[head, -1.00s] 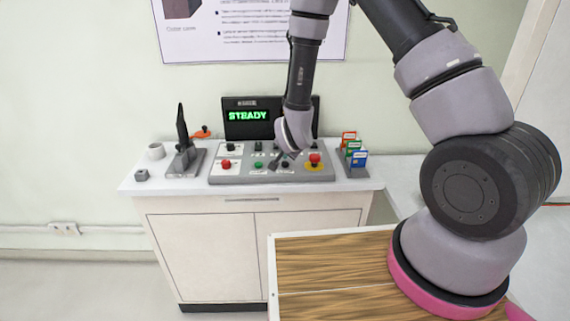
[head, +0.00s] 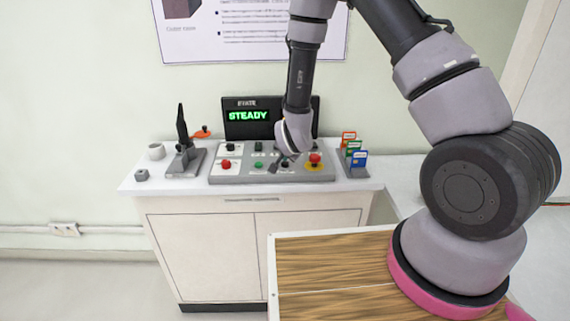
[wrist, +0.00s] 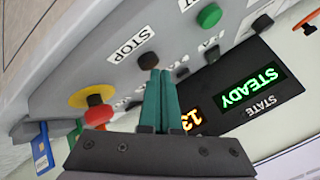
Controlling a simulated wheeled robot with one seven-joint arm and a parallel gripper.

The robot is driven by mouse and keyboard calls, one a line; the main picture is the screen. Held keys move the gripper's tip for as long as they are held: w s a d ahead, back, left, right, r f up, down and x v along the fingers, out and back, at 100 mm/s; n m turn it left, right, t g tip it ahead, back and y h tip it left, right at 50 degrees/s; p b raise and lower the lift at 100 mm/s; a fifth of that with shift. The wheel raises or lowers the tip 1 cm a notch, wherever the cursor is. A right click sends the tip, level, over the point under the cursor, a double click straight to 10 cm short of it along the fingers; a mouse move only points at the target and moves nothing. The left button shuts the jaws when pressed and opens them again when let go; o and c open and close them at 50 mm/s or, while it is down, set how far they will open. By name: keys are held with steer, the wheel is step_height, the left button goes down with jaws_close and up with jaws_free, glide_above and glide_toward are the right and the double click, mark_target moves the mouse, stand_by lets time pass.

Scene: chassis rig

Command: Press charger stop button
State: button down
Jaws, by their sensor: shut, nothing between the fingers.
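The control panel (head: 240,176) lies on the white cabinet. In the wrist view, a dark round button (wrist: 148,60) sits beside the STOP label (wrist: 133,44). My gripper (wrist: 160,72) is shut and empty, its two teal fingers together. The fingertips are right at the edge of this button in the wrist view; I cannot tell whether they touch it. In the head view, my gripper (head: 284,160) is low over the right half of the panel and hides part of it, so the stop button is hard to make out there.
A red mushroom button on a yellow base (wrist: 95,97) is close to the fingers. A green button (wrist: 208,15) is on the other side. The display (head: 250,116) reads STEADY behind the panel. A card rack (head: 353,158) stands right, a black upright device (head: 184,150) left.

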mark_target(285, 165)
steer(key=shift+f, duration=0.45)
stand_by(0.6)
stand_by(0.4)
steer(key=shift+r, duration=0.85)
steer(key=shift+r, duration=2.55)
